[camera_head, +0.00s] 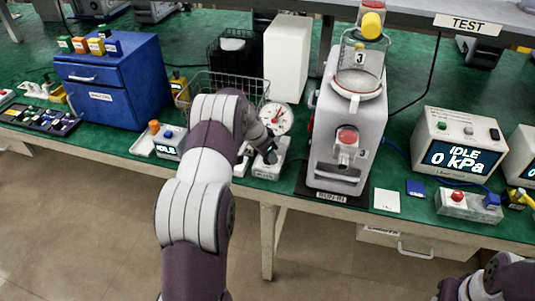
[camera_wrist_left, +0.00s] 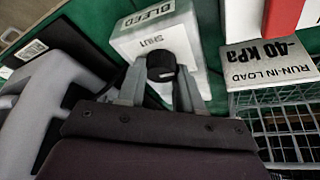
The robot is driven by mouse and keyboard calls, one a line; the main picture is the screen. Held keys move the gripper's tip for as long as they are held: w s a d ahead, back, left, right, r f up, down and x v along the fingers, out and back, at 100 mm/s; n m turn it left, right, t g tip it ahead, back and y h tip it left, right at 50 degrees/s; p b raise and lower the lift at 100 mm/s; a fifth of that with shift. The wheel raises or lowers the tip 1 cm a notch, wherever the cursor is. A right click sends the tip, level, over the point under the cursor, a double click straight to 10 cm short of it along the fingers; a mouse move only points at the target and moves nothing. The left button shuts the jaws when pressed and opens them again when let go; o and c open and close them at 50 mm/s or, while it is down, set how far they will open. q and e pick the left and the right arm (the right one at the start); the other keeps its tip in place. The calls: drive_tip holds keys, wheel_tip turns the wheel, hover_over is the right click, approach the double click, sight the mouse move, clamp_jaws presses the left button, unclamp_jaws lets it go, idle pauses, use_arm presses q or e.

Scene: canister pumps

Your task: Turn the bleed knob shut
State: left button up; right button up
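The bleed block is a white box (camera_head: 268,172) at the bench's front edge, left of the pump, below a round dial gauge (camera_head: 275,118). In the left wrist view the block (camera_wrist_left: 160,35) shows upside-down lettering, BLEED and SHUT. Its bleed knob (camera_wrist_left: 160,68) is short and black. My left gripper (camera_wrist_left: 160,80) has one grey finger on each side of the knob, both appearing to touch it. In the head view my left gripper (camera_head: 266,153) covers most of the knob. A dark part of my right arm (camera_head: 490,282) shows at the bottom right; its fingers are unclear.
The grey canister pump (camera_head: 345,130) stands just right of the block. A wire basket (camera_head: 228,84) and a white box (camera_head: 287,58) stand behind. A blue cabinet (camera_head: 112,85) is at left. The display (camera_head: 458,145) reads IDLE, 0 kPa.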

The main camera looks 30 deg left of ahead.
use_arm(q)
drive_tip(key=shift+c, duration=0.9)
